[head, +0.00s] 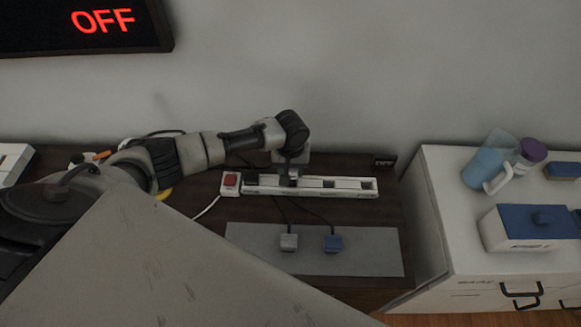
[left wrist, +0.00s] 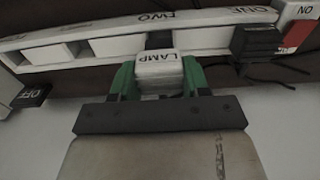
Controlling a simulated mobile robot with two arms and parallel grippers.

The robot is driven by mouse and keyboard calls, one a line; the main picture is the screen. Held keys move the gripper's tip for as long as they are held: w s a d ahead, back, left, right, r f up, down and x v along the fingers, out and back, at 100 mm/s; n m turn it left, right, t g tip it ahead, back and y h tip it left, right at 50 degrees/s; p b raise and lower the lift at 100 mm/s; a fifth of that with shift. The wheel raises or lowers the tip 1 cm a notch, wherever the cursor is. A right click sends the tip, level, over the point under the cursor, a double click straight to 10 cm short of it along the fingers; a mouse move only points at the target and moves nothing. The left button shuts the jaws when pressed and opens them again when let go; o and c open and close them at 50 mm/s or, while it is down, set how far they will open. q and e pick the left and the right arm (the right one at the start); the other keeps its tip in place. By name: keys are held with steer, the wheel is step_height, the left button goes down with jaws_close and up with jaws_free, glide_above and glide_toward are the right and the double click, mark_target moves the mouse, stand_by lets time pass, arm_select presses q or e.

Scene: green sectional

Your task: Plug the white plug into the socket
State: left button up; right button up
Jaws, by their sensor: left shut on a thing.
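The white plug (left wrist: 160,68), marked LAMP, is between the green fingers of my left gripper (left wrist: 160,82), which is shut on it. In the head view my left gripper (head: 291,172) is over the white power strip (head: 318,184), left of its middle. The strip also shows in the left wrist view (left wrist: 110,44). The plug is at the socket marked TWO, with a dark opening visible just behind it. I cannot tell whether its pins are in. A black plug (left wrist: 255,42) sits in socket ONE beside the red switch (left wrist: 297,34). My right gripper is not in view.
A grey mat (head: 370,260) in front of the strip holds a grey plug (head: 289,241) and a blue plug (head: 333,243), both corded. A small black OFF box (head: 384,161) stands behind the strip's right end. A white cabinet (head: 440,210) is at right. The wall display (head: 85,25) reads OFF.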

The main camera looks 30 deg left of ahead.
arm_select(q)
steer(key=shift+f+b, duration=0.95)
steer(key=shift+f, duration=1.1)
steer(key=o, duration=1)
step_height(320, 180, up, 11)
steer(key=shift+f, duration=0.1)
steer(key=shift+s, duration=0.1)
